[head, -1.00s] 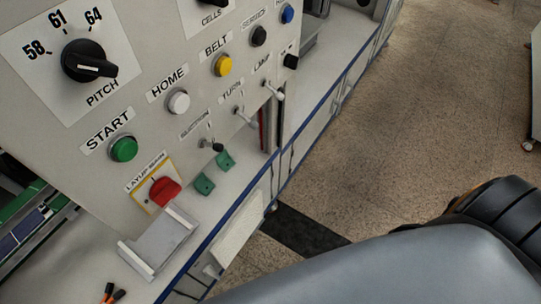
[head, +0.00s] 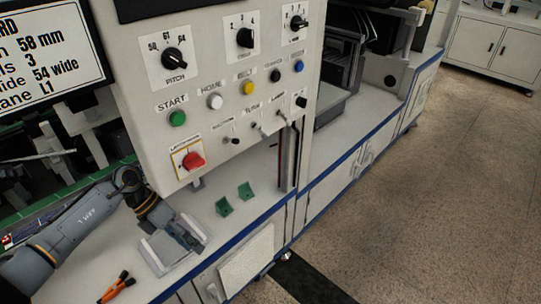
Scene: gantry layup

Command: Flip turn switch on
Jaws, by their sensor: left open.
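The turn switch (head: 259,128) is a small pale toggle in the lower row of the grey control panel (head: 215,165), between the suction toggle (head: 232,139) and the lamp toggle (head: 284,116). Its lever seems to slant down and right; its exact setting is too small to tell. My left gripper (head: 186,240) is open, low over the grey tray (head: 158,258) on the bench, below and left of the switch and apart from it. Whether it touches the tray I cannot tell. My right gripper is out of view.
The floor (head: 430,190) at the right is clear.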

